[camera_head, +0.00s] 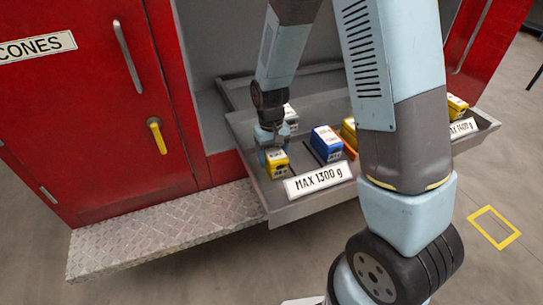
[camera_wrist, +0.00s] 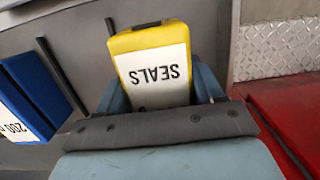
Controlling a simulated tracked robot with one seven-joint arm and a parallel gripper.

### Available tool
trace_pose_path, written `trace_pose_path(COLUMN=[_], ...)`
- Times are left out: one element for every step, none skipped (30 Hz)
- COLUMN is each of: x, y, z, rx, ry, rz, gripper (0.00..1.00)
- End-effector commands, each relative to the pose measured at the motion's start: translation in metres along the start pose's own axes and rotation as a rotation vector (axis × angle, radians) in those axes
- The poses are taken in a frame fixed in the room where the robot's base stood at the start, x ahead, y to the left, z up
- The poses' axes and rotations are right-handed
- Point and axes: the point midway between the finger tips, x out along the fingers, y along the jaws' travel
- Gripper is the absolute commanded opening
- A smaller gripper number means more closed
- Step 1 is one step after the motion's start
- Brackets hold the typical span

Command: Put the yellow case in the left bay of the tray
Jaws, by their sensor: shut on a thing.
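The yellow case (camera_head: 277,163) is at the left end of the grey tray (camera_head: 283,213), behind its front wall. In the wrist view the yellow case (camera_wrist: 152,42) shows a white label reading SEALS. My gripper (camera_head: 272,152) is shut on it from above; in the wrist view the fingers of my gripper (camera_wrist: 160,90) lie on both sides of it. I cannot tell whether its underside touches the tray floor. The left front of the tray carries a sign (camera_head: 318,180) reading MAX 1300 g. My arm hides the tray's middle.
A blue case (camera_head: 327,143) stands right of the yellow case, past a thin dark strip (camera_head: 310,152). A white-and-grey case (camera_head: 291,117) stands behind my gripper. Another yellow case (camera_head: 349,132) and one at the right end (camera_head: 456,106) show. A red cabinet (camera_head: 90,120) flanks the tray.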

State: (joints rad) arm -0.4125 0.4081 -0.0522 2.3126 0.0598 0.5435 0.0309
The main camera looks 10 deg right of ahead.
Motion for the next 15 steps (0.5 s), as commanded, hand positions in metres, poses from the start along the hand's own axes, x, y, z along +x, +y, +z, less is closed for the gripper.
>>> trace_pose_path(x=[0.0007, 0.0014, 0.0018, 0.0017, 0.0016, 0.0016, 0.0016, 0.0016, 0.0016, 0.0016, 0.0015, 0.0015, 0.0015, 0.0015, 0.0015], y=[-0.0001, -0.0001, -0.0001, -0.0002, -0.0002, -0.0002, -0.0003, -0.0003, -0.0004, -0.0004, -0.0005, -0.0005, -0.0005, -0.0006, -0.0006], z=[-0.0004, -0.0004, -0.0003, -0.0003, -0.0003, -0.0003, -0.0003, -0.0003, -0.0003, -0.0003, -0.0003, -0.0003, -0.0003, -0.0003, -0.0003], rx=[0.000, 0.000, 0.000, 0.000, 0.000, 0.000, 0.000, 0.000, 0.000, 0.000, -0.001, -0.001, -0.001, -0.001, -0.001], ry=[0.000, 0.000, 0.000, 0.000, 0.000, 0.000, 0.000, 0.000, 0.000, 0.000, 0.000, 0.000, 0.000, 0.000, 0.000], rz=[0.000, 0.000, 0.000, 0.000, 0.000, 0.000, 0.000, 0.000, 0.000, 0.000, 0.000, 0.000, 0.000, 0.000, 0.000], gripper=[0.04, 0.04, 0.68, 0.71, 0.74, 0.78, 0.81, 0.84, 0.87, 0.90, 0.92, 0.92, 0.92, 0.92, 0.92])
